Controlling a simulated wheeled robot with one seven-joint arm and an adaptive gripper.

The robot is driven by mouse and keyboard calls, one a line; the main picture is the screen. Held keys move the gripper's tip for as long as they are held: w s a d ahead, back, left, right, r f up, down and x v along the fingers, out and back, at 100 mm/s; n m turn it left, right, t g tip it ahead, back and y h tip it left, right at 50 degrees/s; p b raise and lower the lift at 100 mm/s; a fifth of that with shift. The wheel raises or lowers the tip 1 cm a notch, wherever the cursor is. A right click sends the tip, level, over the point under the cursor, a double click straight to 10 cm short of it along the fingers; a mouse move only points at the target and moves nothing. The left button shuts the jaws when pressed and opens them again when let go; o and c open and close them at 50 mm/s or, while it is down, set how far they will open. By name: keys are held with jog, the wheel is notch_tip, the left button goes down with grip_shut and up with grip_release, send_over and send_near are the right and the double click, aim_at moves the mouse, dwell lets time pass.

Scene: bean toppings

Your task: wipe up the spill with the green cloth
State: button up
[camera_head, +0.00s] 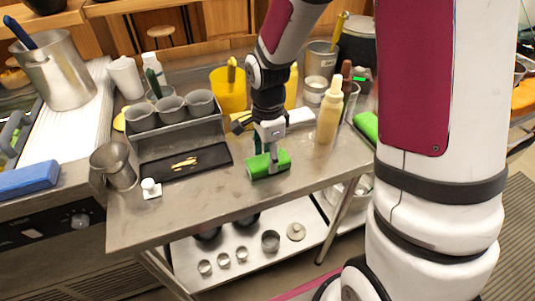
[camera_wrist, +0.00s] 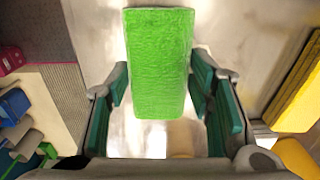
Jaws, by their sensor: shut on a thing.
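The green cloth (camera_head: 268,165) is a thick, block-shaped piece low over the front middle of the steel table. My gripper (camera_head: 268,150) reaches down from above and is shut on it. In the wrist view the cloth (camera_wrist: 160,65) lies between the two teal fingers. I cannot tell whether the cloth touches the tabletop. No spill is clearly visible. Pale yellow pieces (camera_head: 185,163) lie on a black tray (camera_head: 215,155) left of my gripper, and I cannot tell whether they are the spill. A bright patch beneath the cloth in the wrist view may be only glare.
Grey cups (camera_head: 170,105) in a holder stand behind the black tray. A metal pitcher (camera_head: 114,166) stands at the left edge. A cream bottle (camera_head: 329,112) is close on the right, with another green item (camera_head: 366,125) beyond it.

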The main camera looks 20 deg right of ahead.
jog(key=shift+f, duration=0.15)
jog(key=shift+w, duration=0.5)
jog(key=shift+w+b, duration=0.85)
jog(key=shift+w, duration=1.15)
jog(key=shift+s, duration=0.15)
jog(key=shift+s+p, duration=0.8)
jog(key=shift+s, duration=1.65)
jog(key=shift+w, duration=0.1)
jog(key=shift+w+b, duration=0.7)
jog(key=shift+w, duration=1.8)
